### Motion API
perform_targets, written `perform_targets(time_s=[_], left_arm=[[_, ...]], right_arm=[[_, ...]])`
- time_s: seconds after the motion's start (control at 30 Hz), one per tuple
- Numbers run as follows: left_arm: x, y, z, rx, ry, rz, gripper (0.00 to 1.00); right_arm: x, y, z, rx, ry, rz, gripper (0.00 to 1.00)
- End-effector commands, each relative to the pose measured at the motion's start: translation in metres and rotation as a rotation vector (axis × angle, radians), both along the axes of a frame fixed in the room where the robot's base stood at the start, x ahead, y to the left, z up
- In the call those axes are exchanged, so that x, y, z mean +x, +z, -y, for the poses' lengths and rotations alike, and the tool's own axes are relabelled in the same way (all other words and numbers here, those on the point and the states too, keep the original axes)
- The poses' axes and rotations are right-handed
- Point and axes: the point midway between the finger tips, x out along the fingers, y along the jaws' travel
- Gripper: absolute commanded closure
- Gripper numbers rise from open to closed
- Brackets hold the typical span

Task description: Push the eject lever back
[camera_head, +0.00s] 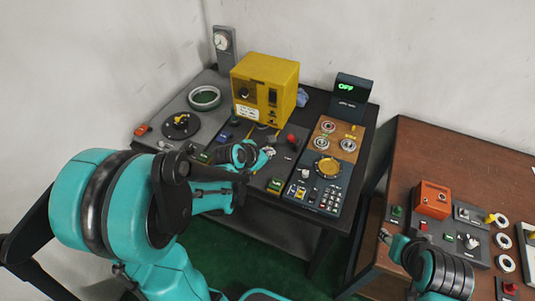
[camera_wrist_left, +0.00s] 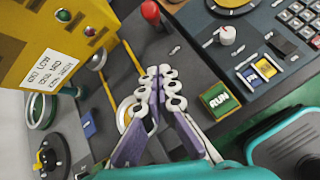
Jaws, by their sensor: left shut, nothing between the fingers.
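A lever with a red knob (camera_head: 291,139) stands on the dark panel in front of the yellow machine (camera_head: 265,88). The red knob (camera_wrist_left: 150,12) also shows at the top of the left wrist view; I cannot read its label to confirm that it is the eject lever. My left gripper (camera_head: 269,152) is over the panel, just left of and nearer than the red knob. In the left wrist view its fingers (camera_wrist_left: 163,73) are together, with nothing between them and apart from the knob. My right gripper (camera_head: 387,238) is small at the lower right, its finger gap unclear.
A green RUN button (camera_wrist_left: 216,101) lies right of the left fingers. The keypad panel (camera_head: 328,170) with a yellow dial stands to the right. A dark screen (camera_head: 351,90) reads OFF. A brown table (camera_head: 440,155) holds an orange box (camera_head: 432,199) and white rings.

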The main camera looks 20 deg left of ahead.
Motion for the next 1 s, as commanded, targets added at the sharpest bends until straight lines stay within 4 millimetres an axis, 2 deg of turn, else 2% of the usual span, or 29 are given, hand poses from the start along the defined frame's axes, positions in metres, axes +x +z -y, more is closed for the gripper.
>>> perform_targets(time_s=[0.03, 0.23, 0.53, 1.0], left_arm=[[0.010, -0.013, 0.002, 0.001, -0.003, 0.001, 1.00], [0.040, -0.040, 0.008, 0.000, -0.002, 0.001, 1.00], [0.065, -0.018, 0.025, 0.001, -0.001, 0.000, 1.00], [0.068, -0.015, 0.026, 0.002, 0.000, -0.002, 1.00]], right_arm=[[0.000, -0.009, 0.000, 0.000, 0.000, 0.000, 0.59], [0.000, -0.025, 0.000, 0.000, 0.000, 0.000, 0.59], [0.000, -0.027, 0.000, 0.000, 0.000, 0.000, 0.59], [0.000, -0.027, 0.000, 0.000, 0.000, 0.000, 0.59]])
